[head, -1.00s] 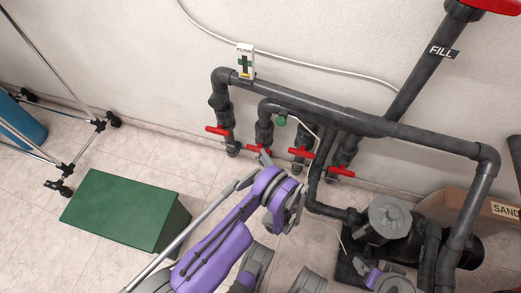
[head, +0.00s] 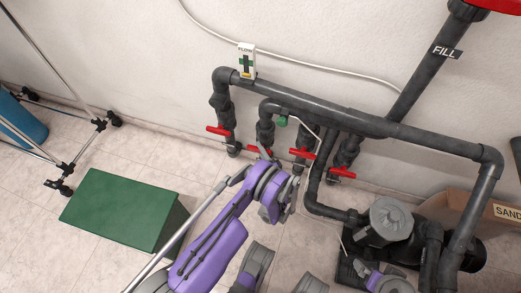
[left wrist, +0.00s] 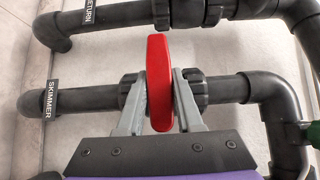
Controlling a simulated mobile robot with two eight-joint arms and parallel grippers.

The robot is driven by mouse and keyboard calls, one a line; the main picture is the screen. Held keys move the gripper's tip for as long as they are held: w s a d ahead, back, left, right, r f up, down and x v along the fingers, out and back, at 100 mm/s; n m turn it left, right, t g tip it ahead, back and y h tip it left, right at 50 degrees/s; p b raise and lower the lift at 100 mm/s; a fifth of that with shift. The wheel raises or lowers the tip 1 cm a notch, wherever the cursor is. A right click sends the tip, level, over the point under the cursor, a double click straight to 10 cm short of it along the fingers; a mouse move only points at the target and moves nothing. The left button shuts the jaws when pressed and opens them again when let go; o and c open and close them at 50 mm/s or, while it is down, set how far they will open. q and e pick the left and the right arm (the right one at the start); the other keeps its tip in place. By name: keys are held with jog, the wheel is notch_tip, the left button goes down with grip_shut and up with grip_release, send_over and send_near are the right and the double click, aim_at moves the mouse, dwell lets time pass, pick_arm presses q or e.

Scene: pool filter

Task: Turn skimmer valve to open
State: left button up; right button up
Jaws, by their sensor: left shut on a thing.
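The skimmer valve's red handle (left wrist: 159,85) stands crosswise to its dark grey pipe (left wrist: 100,102), which carries a SKIMMER label (left wrist: 51,99), in the left wrist view. My left gripper (left wrist: 160,100) has one grey finger on each side of the handle and is shut on it. In the head view my left gripper (head: 264,157) is at the second valve from the left, and it partly hides that red handle (head: 256,148). A part of my right arm (head: 374,279) shows at the lower right of the head view; its finger state is unclear.
Other red valve handles stand close by, at left (head: 217,130) and right (head: 302,153). A RETURN-labelled pipe (left wrist: 120,14) runs parallel. A pump (head: 390,220) stands at right and a green box (head: 115,210) at left. Floor between box and valves is clear.

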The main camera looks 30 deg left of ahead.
pick_arm(q)
grip_shut()
jog(key=shift+r, duration=0.1)
jog(key=shift+r+n+g+h, duration=0.1)
jog(key=shift+n+g+h, duration=0.3)
jog(key=shift+n+h, duration=0.75)
jog(key=n+h, duration=0.2)
jog(key=h, duration=0.1)
jog(key=shift+a+p, duration=0.1)
jog(key=shift+p, duration=0.2)
jog(key=shift+a+n+h, duration=0.1)
jog(key=shift+n+h, duration=0.65)
jog(key=shift+h, duration=0.5)
jog(key=shift+n+h+b, duration=0.55)
jog(key=shift+n+h, duration=0.05)
jog(key=shift+h, duration=0.4)
jog(key=shift+a+r+n+h+b, duration=0.1)
jog(key=shift+n+h+b, duration=0.35)
jog(key=shift+n+h, duration=0.85)
jog(key=shift+m+h, duration=0.3)
jog(key=shift+h, duration=0.2)
